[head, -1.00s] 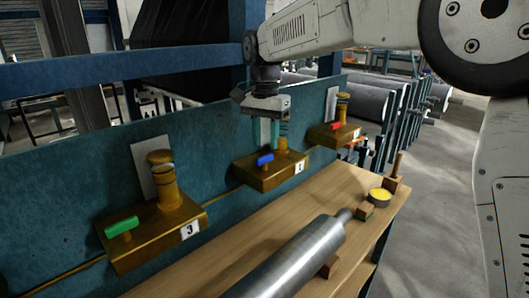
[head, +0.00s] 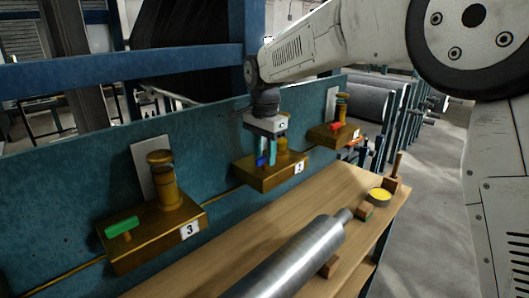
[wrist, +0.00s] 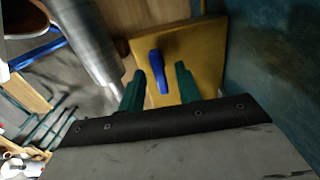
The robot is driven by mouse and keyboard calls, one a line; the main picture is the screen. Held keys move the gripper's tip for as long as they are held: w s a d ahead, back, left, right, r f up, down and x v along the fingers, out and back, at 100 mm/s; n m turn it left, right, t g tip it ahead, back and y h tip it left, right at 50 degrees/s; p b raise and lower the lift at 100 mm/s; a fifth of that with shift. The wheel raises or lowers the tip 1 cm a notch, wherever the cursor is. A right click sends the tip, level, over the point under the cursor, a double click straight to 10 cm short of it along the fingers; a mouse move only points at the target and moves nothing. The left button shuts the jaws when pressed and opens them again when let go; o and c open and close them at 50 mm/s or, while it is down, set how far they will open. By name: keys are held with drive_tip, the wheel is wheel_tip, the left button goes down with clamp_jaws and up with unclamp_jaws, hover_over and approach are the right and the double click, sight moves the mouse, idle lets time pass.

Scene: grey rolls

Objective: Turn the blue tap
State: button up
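The blue tap (head: 260,161) is on the middle brass block (head: 270,179), partly hidden by my gripper in the head view. In the wrist view, the blue tap handle (wrist: 158,71) points roughly along the picture's height, slightly tilted, above the yellow-brown block face (wrist: 195,45). My gripper (head: 266,157) points down at it. In the wrist view, the green fingers of my gripper (wrist: 159,84) stand apart on either side of the handle's lower part, with visible gaps. The gripper looks open; no contact shows.
A green tap (head: 123,227) is on the left block numbered 3, and a red tap (head: 336,127) on the right block. A blue-green panel (head: 80,190) stands behind. A metal roller (head: 290,262) lies on the wooden bench (head: 335,190), near a yellow-topped round tin (head: 379,195).

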clamp_jaws()
drive_tip(key=shift+n, duration=0.4)
drive_tip(key=n, duration=1.2)
drive_tip(key=shift+n, duration=2.1)
